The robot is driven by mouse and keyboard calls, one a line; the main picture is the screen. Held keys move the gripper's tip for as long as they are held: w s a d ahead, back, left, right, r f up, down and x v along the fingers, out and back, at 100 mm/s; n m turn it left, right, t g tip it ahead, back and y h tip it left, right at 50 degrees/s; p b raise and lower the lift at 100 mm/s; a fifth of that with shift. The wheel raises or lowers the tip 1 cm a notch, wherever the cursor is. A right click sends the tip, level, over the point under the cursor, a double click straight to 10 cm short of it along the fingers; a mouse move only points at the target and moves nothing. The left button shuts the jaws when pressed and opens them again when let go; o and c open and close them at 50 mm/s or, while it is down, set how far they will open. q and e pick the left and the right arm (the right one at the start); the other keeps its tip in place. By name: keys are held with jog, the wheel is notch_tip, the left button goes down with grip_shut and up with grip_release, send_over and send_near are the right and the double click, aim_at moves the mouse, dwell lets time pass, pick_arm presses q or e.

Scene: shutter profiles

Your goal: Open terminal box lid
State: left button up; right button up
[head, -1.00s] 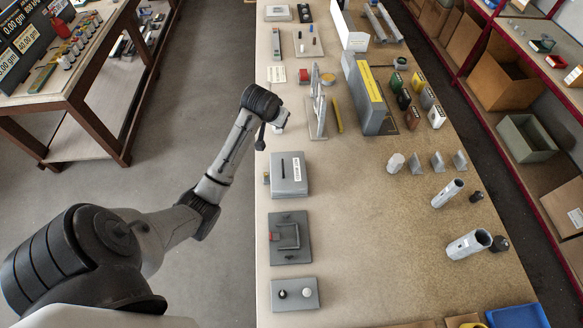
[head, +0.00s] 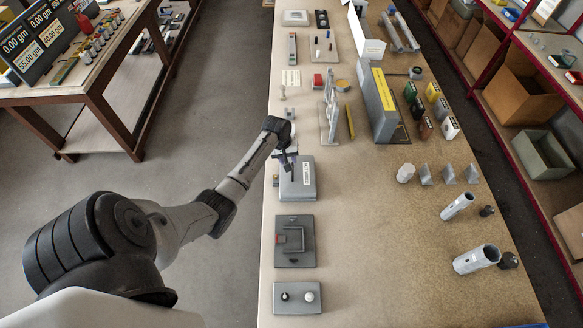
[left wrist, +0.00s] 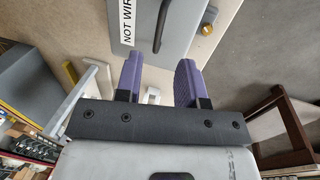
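The terminal box (head: 304,190) is a grey box with a flat lid and a white label, standing near the left edge of the bench. Its lid looks closed. A dark bar or slot runs along the lid beside the label, and the box also shows at the top of the left wrist view (left wrist: 185,32). My left gripper (head: 287,163) is at the box's far left corner, partly covering it. In the left wrist view its two purple fingers (left wrist: 160,62) stand apart with nothing between them, pointing at the box. Whether they touch it I cannot tell. My right gripper is out of view.
A grey plate with a raised frame (head: 295,257) and a panel with two knobs (head: 298,298) lie on the near side of the box. A light upright stand (head: 329,115) and a large grey block (head: 378,100) stand beyond.

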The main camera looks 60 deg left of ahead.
pick_arm(q)
send_over(297, 174)
jog(key=s, duration=0.2)
jog(key=shift+s+a+f, duration=0.1)
jog(key=shift+a+f, duration=0.1)
jog(key=shift+f, duration=1.5)
jog(key=shift+a+f, duration=0.2)
jog(key=shift+f, duration=1.5)
grip_shut()
